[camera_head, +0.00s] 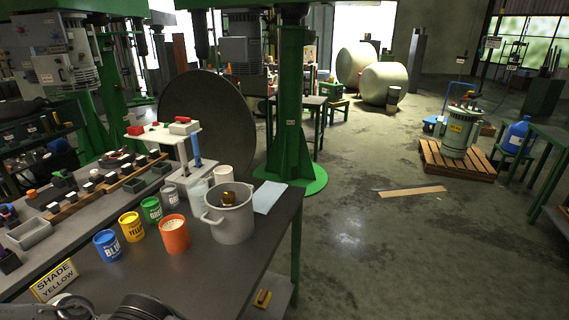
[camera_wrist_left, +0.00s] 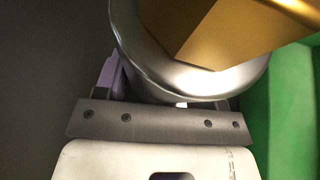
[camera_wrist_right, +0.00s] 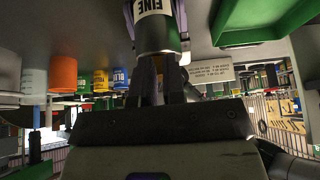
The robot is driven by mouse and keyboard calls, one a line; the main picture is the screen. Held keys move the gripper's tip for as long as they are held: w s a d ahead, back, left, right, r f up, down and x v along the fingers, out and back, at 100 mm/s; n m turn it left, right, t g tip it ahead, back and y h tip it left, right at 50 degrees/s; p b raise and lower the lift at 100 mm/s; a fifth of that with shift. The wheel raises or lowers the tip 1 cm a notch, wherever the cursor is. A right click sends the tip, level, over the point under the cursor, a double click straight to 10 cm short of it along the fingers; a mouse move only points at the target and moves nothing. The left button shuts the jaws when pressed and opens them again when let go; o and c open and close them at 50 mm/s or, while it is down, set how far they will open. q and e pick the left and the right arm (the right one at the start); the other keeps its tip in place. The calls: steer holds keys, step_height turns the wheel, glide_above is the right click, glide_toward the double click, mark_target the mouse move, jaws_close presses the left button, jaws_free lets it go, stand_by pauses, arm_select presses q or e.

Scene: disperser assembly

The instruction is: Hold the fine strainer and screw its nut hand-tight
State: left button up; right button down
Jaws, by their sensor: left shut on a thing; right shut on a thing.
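In the right wrist view my right gripper (camera_wrist_right: 156,50) is shut on a dark cylinder with a pale band lettered FINE, the fine strainer (camera_wrist_right: 156,28). Purple-grey finger pads lie on both sides of it. In the left wrist view my left gripper (camera_wrist_left: 165,98) is shut on a silver, round-rimmed metal part (camera_wrist_left: 150,70). A brass-coloured, flat-sided piece like a nut (camera_wrist_left: 225,32) sits over its rim, close to the camera. The left fingertips are mostly hidden behind the rim. I cannot tell whether the two held things touch. In the head view only cropped silver and dark shapes show at the bottom left edge.
The bench holds a grey bucket (camera_head: 232,222) and orange (camera_head: 174,236), blue (camera_head: 107,246), yellow (camera_head: 131,228) and green (camera_head: 151,210) cans. A SHADE YELLOW sign (camera_head: 54,281) stands at the near left. A green tray (camera_wrist_right: 255,20) is close in the right wrist view.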

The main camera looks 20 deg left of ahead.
arm_select(q)
steer(key=shift+w+r, duration=0.1)
steer(key=shift+w, duration=0.05)
arm_select(e)
steer(key=shift+s+d+f, duration=0.1)
steer(key=shift+s+f, duration=0.2)
steer(key=shift+s, duration=0.15)
step_height(320, 180, up, 6)
steer(key=shift+w+d+r, duration=0.25)
steer(key=shift+d, duration=0.05)
stand_by(0.5)
step_height(320, 180, down, 6)
steer(key=w, duration=0.1)
steer(key=shift+a, duration=0.35)
stand_by(0.8)
steer(key=shift+s+f, duration=0.2)
steer(key=shift+s, duration=0.05)
stand_by(1.2)
steer(key=shift+d, duration=0.1)
